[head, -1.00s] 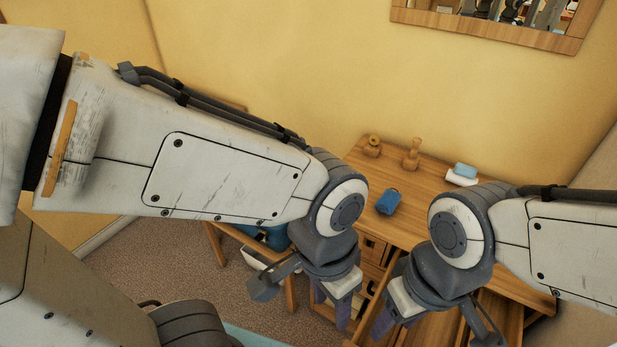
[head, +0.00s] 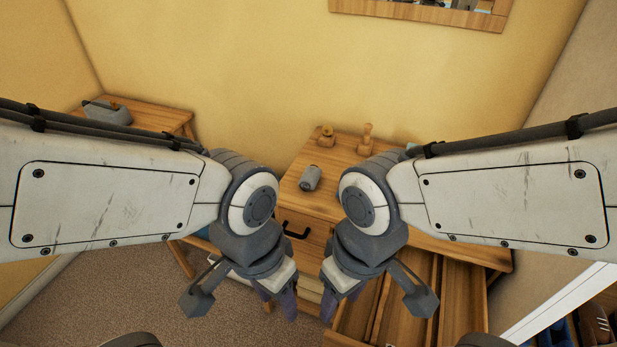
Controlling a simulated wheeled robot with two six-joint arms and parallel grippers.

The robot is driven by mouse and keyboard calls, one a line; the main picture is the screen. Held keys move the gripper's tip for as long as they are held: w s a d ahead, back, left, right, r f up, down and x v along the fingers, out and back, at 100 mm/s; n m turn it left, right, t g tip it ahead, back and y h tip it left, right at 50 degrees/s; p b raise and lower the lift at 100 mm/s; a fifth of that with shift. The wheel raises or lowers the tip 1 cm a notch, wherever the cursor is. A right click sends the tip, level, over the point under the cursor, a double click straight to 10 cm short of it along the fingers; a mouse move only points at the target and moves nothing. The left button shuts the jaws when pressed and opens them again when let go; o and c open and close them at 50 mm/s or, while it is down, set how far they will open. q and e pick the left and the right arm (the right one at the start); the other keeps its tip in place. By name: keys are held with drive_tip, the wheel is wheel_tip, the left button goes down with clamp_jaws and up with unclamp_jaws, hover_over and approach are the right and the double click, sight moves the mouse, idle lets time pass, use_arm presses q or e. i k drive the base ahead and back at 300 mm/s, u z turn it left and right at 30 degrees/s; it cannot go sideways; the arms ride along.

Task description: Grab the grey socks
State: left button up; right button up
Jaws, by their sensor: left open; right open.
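A small grey rolled bundle (head: 310,178), which looks like the grey socks, lies on top of the wooden dresser (head: 290,205), near its front left part. My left gripper (head: 276,297) is open and empty, pointing down in front of the dresser, lower in the picture than the bundle. My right gripper (head: 340,299) is open and empty, close beside the left one and over the left part of an open drawer (head: 448,300). Neither gripper touches the bundle. My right arm covers part of the dresser top.
Two small wooden items (head: 326,137) (head: 367,141) stand behind the bundle. A shut drawer has a dark handle (head: 293,231). A side table (head: 150,116) with a grey object (head: 107,113) stands at the left. A framed mirror (head: 420,10) hangs above. At lower right is a shelf with items.

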sight(310, 179)
drive_tip(key=u, duration=1.8)
drive_tip(key=i, duration=1.65)
drive_tip(key=z, duration=1.95)
drive_tip(key=i, duration=0.5)
drive_tip(key=z, duration=0.1)
